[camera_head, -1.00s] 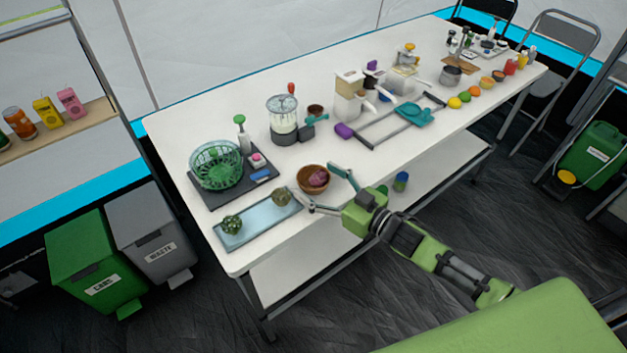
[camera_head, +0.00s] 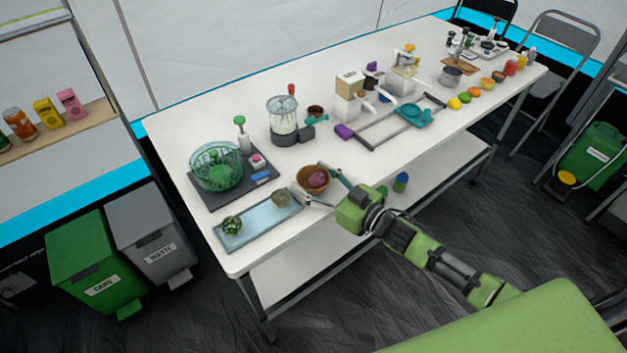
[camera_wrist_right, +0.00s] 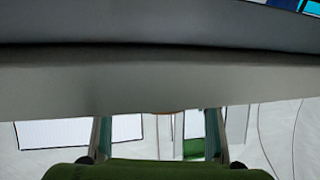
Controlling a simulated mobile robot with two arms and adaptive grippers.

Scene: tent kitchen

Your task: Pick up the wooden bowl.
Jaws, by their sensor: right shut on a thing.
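The wooden bowl (camera_head: 303,182) stands at the near edge of the white table, and a reddish-purple onion-like item (camera_head: 319,178) lies in it. My right gripper (camera_head: 309,177) reaches in from the front right, with one finger on each side of the bowl, shut on it. The bowl looks level, on or very near the table top. In the right wrist view a grey table edge blocks most of the picture. Only a thin brown strip of the bowl (camera_wrist_right: 165,111) shows between the fingers there. My left gripper is not in view.
A blue-grey tray (camera_head: 250,222) with two green, round items lies just left of the bowl. A dark board (camera_head: 212,200) with a green basket (camera_head: 215,167) is behind it. A blender (camera_head: 284,122) stands farther back. The table (camera_head: 240,263) has bare room behind the bowl.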

